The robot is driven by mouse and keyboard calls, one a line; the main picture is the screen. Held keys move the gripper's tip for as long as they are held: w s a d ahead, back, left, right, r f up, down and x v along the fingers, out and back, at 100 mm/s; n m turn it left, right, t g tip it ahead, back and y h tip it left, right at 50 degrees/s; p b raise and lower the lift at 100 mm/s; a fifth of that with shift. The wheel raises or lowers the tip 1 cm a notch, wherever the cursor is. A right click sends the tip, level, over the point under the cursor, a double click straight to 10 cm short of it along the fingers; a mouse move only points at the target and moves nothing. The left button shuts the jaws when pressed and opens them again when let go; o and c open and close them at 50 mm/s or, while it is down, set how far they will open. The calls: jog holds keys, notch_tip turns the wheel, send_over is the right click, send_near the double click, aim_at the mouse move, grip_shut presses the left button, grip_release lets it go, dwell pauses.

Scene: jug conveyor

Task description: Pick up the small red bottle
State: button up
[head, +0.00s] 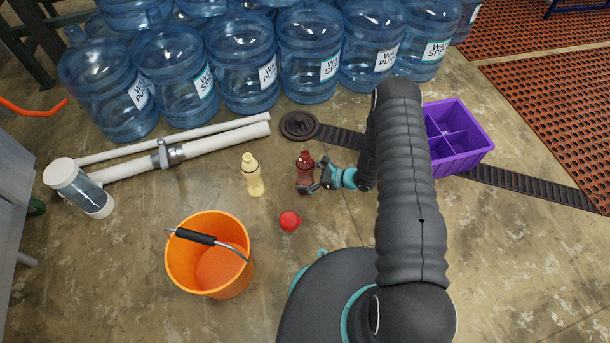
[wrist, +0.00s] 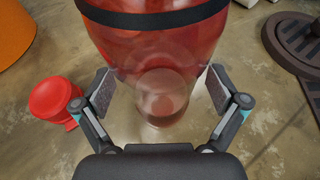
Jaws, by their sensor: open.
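The small red bottle (head: 305,174) stands upright on the concrete floor in the head view. It is translucent dark red with a dark band, and it fills the upper middle of the wrist view (wrist: 160,60). My gripper (head: 318,181) is at its right side in the head view. In the wrist view my gripper (wrist: 158,95) is open, with one finger pad on each side of the bottle's lower part. A gap seems to show between each pad and the bottle. Whether either pad touches it I cannot tell.
A yellow bottle (head: 252,175) stands left of the red one. A red object (head: 290,220) and an orange bucket (head: 222,283) are nearer. A purple divided crate (head: 462,160) is at right.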

aim_at(306, 167)
jog(key=c, duration=1.4)
jog(key=shift+r, duration=0.1)
jog(key=shift+r, duration=0.5)
jog(key=r, duration=0.1)
jog(key=w+r, duration=0.1)
jog(key=r, duration=0.1)
jog(key=shift+d+r, duration=0.1)
jog(key=shift+r, duration=0.2)
jog(key=w+d+r, duration=0.1)
jog(key=w+r, duration=0.1)
jog(key=w, duration=0.1)
jog(key=w+d+r, duration=0.1)
jog(key=w+r, duration=0.1)
jog(key=w, duration=0.1)
jog(key=w+d+r, duration=0.1)
jog(key=w+r, duration=0.1)
jog(key=w, duration=0.2)
jog(key=shift+d+r, duration=0.15)
jog(key=shift+d, duration=0.2)
